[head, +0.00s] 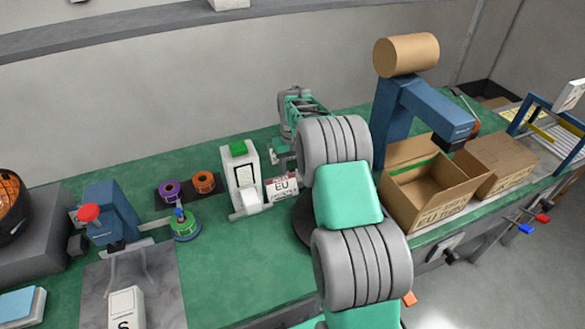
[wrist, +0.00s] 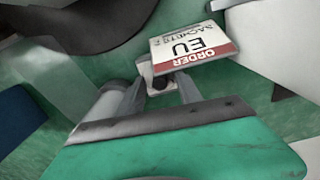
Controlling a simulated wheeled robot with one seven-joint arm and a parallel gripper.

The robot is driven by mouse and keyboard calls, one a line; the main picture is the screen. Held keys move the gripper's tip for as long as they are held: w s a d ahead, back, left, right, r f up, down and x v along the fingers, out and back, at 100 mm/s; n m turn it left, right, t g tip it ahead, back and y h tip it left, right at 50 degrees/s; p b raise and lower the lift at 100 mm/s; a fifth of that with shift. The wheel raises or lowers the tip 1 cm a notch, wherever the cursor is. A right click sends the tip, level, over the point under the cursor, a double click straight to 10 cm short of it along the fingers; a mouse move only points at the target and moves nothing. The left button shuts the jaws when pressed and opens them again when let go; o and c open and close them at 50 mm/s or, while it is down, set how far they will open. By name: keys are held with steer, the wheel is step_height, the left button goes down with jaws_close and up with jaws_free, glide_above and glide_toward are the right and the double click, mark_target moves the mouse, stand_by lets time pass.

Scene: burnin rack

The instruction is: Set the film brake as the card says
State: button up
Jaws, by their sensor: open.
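The order card (head: 282,186) stands on the green bench, white with a red band and "EU". In the wrist view the card (wrist: 192,48) appears upside down, reading "ORDER", "EU" and a blurred "SACHETS" line. My gripper (head: 281,154) is open, just behind the card and beside the white dispenser. In the wrist view the gripper (wrist: 156,88) has a small white block with a dark spot between or just beyond its fingers; contact is unclear. A tan film roll (head: 406,54) sits on a blue stand (head: 392,115) right of my arm. I cannot clearly make out a brake on it.
A white dispenser (head: 241,172) with a green top stands left of the card. Purple (head: 169,191) and orange (head: 204,182) spools are further left, near a blue press with a red knob (head: 88,212). An open carton (head: 428,195) is on the right. Clear bench lies front-centre.

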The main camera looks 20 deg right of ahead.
steer(key=shift+f, duration=0.2)
jaws_close()
stand_by(0.3)
